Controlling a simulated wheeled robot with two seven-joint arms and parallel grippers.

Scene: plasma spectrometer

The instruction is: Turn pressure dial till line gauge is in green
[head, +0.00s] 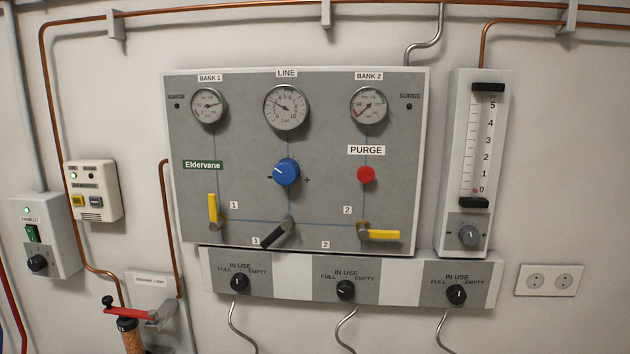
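The blue pressure dial (286,172) sits in the middle of the grey panel (330,140), with a minus mark at its left and a plus mark at its right. Its white pointer line faces the upper left. The line gauge (286,107) is round and sits above the dial under the "LINE" label. Its dark needle points to the upper left, toward the low numbers. I cannot make out a green band on it. Neither of my grippers is in the head view.
Yellow levers (213,209) and (384,235), a black lever (273,236) and a red purge button (365,174) surround the dial. Bank gauges (208,105) and (369,105) flank the line gauge. A flow meter (480,140) stands right. The space before the panel is clear.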

